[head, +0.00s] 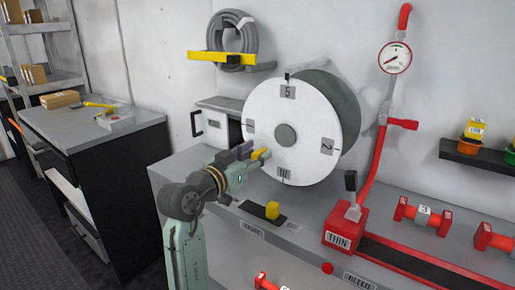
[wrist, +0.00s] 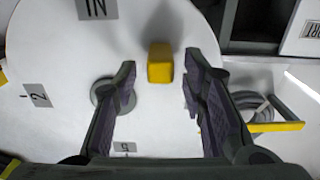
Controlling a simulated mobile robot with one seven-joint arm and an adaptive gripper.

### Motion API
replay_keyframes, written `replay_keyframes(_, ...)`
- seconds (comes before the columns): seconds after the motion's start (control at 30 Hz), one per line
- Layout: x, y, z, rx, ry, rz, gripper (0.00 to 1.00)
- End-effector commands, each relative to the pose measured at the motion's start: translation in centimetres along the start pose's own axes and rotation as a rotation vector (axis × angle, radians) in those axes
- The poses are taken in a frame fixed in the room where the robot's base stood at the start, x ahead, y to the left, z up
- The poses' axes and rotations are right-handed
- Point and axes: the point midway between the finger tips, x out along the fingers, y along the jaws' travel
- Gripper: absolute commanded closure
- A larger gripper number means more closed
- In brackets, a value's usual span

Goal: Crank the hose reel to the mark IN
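The hose reel's white disc (head: 310,115) faces me above the grey bench. Its label 5 (head: 288,91) is at the top, under a small black pointer (head: 288,76). Label 2 (head: 327,146) is at the right, and the IN label (head: 284,174) is at the bottom, upside down. IN also shows at the top edge of the wrist view (wrist: 97,9). The yellow crank handle (wrist: 160,62) stands out from the disc's lower left. My gripper (head: 249,156) is at the handle, its open fingers (wrist: 160,80) on either side with visible gaps. Contact is not visible.
A grey hose coil (head: 231,38) hangs on a yellow bracket at the upper left. A red lever block marked THIN (head: 345,228) and a red pipe with a gauge (head: 395,58) stand right of the reel. A yellow knob (head: 272,210) sits on the bench below.

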Motion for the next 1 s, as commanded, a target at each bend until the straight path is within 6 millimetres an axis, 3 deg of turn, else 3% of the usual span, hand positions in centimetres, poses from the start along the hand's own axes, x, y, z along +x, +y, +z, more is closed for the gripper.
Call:
replay_keyframes(0.17, 1.24, 0.01, -0.04, 0.001, 0.0, 0.0, 0.62)
replay_keyframes(0.43, 1.36, 0.0, 0.02, 0.001, 0.0, -0.001, 0.62)
replay_keyframes(1.0, 1.32, 0.0, 0.02, 0.0, 0.0, -0.001, 0.99)
